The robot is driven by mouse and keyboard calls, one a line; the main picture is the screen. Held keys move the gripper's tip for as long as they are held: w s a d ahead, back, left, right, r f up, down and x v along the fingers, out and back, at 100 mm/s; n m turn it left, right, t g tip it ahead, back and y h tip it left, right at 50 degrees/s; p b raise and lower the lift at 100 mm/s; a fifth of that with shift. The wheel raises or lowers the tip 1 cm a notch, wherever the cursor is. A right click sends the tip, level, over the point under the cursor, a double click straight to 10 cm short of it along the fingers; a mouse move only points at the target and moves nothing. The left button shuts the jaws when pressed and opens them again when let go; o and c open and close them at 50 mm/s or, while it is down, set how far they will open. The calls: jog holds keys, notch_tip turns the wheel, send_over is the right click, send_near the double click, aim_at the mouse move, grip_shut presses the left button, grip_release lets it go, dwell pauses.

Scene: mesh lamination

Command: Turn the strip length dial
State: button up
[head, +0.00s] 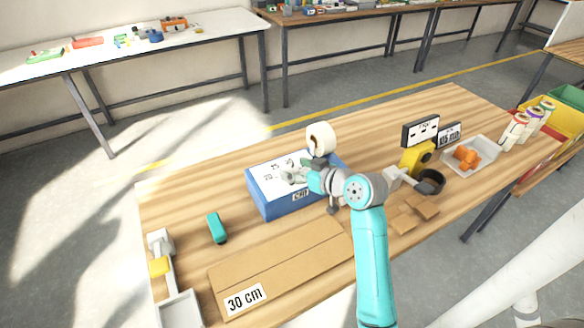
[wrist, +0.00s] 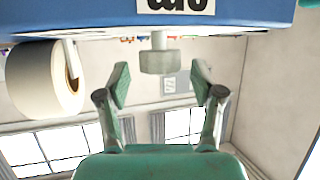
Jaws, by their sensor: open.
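A blue box-shaped machine (head: 285,204) stands on the table, with a "CUT" label on its front and numbers on its light top. The numbered scale is partly covered by my gripper (head: 292,173), and I cannot clearly make out the dial there. In the wrist view my gripper (wrist: 160,85) is open, its two pads apart. A small grey knob-like part (wrist: 160,62) shows between and just beyond the pads, below the machine's blue side (wrist: 60,18). I cannot tell whether this part is the strip length dial. No contact is visible.
A white roll (head: 321,138) stands behind the machine.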

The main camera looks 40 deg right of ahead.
jog(key=shift+x, duration=1)
jog(key=c, duration=1.2)
jog(key=shift+o, duration=0.2)
